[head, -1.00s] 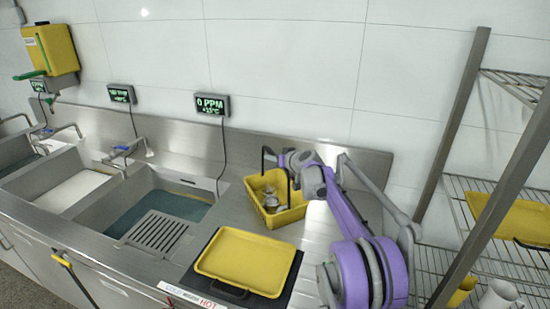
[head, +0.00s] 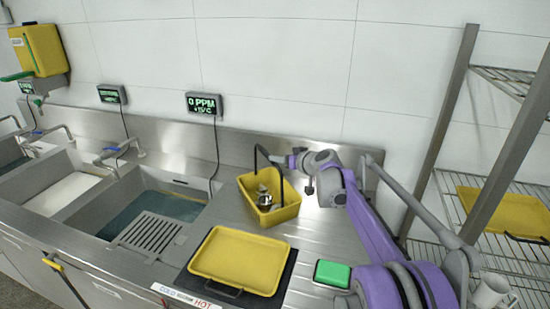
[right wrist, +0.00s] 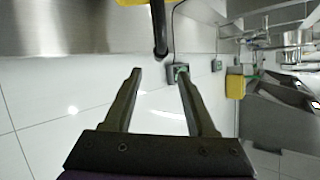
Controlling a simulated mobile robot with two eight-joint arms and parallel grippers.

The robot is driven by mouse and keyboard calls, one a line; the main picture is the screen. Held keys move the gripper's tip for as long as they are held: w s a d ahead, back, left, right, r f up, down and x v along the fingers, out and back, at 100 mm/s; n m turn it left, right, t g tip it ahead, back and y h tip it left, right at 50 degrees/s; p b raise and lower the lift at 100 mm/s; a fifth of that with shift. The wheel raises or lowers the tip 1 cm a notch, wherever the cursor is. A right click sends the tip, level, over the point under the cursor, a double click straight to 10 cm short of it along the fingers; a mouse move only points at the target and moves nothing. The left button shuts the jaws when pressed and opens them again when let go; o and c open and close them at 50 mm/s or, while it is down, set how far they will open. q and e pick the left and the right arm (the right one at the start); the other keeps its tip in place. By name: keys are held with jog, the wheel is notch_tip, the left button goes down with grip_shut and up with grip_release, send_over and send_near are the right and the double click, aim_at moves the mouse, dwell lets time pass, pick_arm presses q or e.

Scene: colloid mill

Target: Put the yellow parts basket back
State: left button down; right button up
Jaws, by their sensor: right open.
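The yellow parts basket (head: 284,213) stands on the steel counter to the right of the sinks. Small metal parts (head: 264,198) lie in it, and its black handle (head: 281,180) stands up. My right gripper (head: 288,161) is just beside the handle, above the basket's right back side. In the right wrist view its two fingers (right wrist: 160,76) are spread with nothing between them. The dark handle (right wrist: 159,30) and a bit of the yellow basket (right wrist: 132,2) show past the fingertips. I cannot tell whether a finger touches the handle. My left gripper is out of view.
A yellow tray (head: 240,258) lies on a dark mat in front of the basket, with a green block (head: 332,273) to its right. A wire rack (head: 455,205) stands at the right, holding another yellow tray (head: 505,212). Sinks (head: 150,215) are at left.

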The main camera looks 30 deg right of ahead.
jog(key=shift+v, duration=0.85)
jog(key=shift+a, duration=0.1)
jog(key=s+a+f+n+g+y, duration=0.1)
jog(key=s+a+f+g, duration=0.15)
jog(key=s+a, duration=0.6)
jog(key=s+a+f+n+g+y, duration=0.15)
jog(key=s+a+f, duration=0.35)
jog(key=a, duration=0.7)
jog(key=s+a+f+g+h, duration=0.1)
jog(key=s+a+f+g, duration=0.1)
jog(key=s+f, duration=0.4)
jog(key=s+a+f+g+h, duration=0.1)
jog(key=s+a+f, duration=0.3)
jog(key=s, duration=1.2)
notch_tip(320, 180, down, 2)
jog(key=shift+f+g, duration=0.1)
jog(key=shift+g, duration=0.4)
jog(key=shift+h, duration=0.25)
jog(key=shift+c, duration=0.2)
